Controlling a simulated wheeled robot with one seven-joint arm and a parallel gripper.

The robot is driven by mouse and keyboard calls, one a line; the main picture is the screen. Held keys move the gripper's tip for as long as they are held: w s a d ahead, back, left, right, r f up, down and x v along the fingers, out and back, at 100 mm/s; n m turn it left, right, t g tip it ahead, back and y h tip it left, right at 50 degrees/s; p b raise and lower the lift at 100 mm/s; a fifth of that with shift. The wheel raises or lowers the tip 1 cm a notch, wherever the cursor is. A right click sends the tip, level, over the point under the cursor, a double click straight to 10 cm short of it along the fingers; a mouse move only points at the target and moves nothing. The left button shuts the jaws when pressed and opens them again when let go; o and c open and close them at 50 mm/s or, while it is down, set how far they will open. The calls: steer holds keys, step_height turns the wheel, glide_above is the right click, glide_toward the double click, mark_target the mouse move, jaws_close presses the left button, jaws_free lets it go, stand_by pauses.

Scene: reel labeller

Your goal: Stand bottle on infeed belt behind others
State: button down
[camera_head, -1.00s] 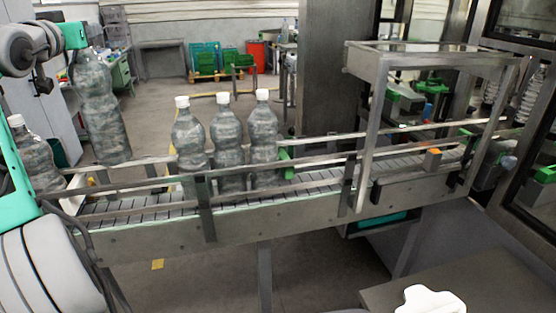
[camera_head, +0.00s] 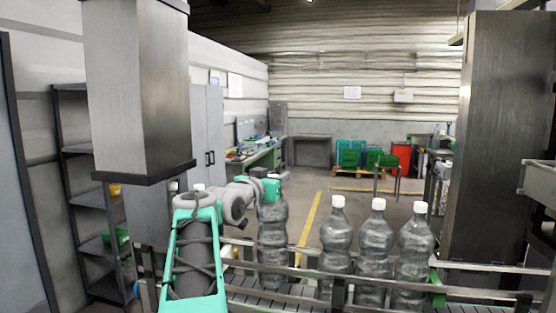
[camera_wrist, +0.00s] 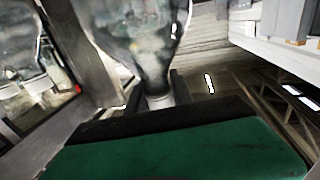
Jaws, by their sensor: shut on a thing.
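My gripper (camera_head: 268,187) is shut on the neck of a clear, ribbed bottle (camera_head: 272,238) and holds it upright over the infeed belt. In the wrist view the bottle's neck (camera_wrist: 158,95) sits between the dark fingers. Its base is near belt height; I cannot tell whether it touches. Three similar white-capped bottles stand upright on the belt to its right: the nearest one (camera_head: 337,245), a middle one (camera_head: 374,252) and a far-right one (camera_head: 414,248). A gap separates the held bottle from them. The belt (camera_head: 240,297) shows low in the picture.
A metal guide rail (camera_head: 300,270) runs along the belt. Another white cap (camera_head: 198,187) shows behind my arm; its bottle is mostly hidden. A steel column (camera_head: 500,140) stands right. Dark shelves (camera_head: 90,195) stand left.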

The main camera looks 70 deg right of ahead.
steer(key=shift+s+a+f, duration=0.1)
steer(key=shift+f, duration=1.75)
steer(key=shift+f, duration=0.1)
steer(key=c, duration=1.1)
jaws_free()
steer(key=shift+f, duration=0.25)
